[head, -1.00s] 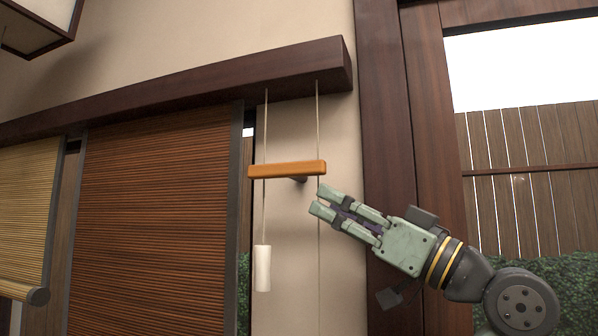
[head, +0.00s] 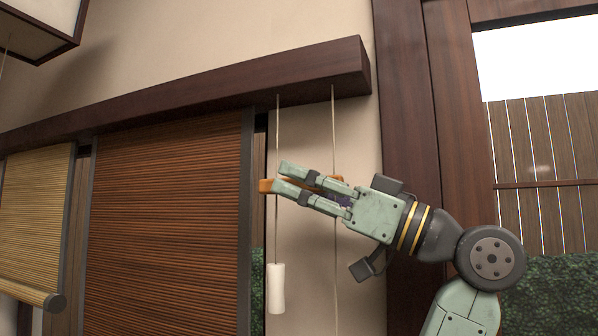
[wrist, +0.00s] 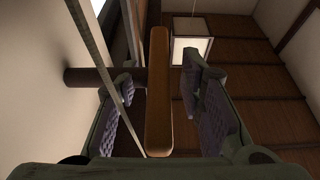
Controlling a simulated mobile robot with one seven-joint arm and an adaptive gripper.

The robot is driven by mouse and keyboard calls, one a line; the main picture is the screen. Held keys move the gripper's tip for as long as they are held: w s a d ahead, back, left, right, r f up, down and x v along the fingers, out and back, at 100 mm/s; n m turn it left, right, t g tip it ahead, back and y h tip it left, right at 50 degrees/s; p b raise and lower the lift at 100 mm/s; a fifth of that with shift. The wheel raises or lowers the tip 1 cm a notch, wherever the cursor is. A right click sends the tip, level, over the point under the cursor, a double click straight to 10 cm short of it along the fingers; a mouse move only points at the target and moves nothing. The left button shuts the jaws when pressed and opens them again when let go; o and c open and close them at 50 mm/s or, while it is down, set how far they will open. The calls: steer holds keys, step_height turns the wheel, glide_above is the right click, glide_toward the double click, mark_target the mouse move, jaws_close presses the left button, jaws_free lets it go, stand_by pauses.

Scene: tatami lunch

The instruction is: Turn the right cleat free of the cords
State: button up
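The cleat (head: 266,186) is an orange-brown wooden bar on the wall, mostly hidden behind my gripper (head: 281,177) in the head view. In the wrist view the cleat (wrist: 159,95) runs lengthwise between my open fingers, with gaps on both sides. Its dark peg (wrist: 85,77) reaches to the wall at left. A cord (wrist: 108,80) slants between the left finger and the bar. In the head view a left cord (head: 277,125) and a right cord (head: 333,125) hang from the rail and pass behind my gripper. Whether either touches the cleat is unclear.
A dark wooden rail (head: 220,90) runs above. A white cord pull (head: 276,288) hangs below. A reddish-brown blind (head: 165,210) hangs at left, with a yellowish blind (head: 35,220) beyond. A dark post (head: 405,110) stands at right. A lantern (wrist: 190,45) shows in the wrist view.

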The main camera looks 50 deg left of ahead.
steer(key=shift+s+a, duration=0.1)
steer(key=shift+a, duration=0.2)
steer(key=shift+c, duration=0.4)
jaws_close()
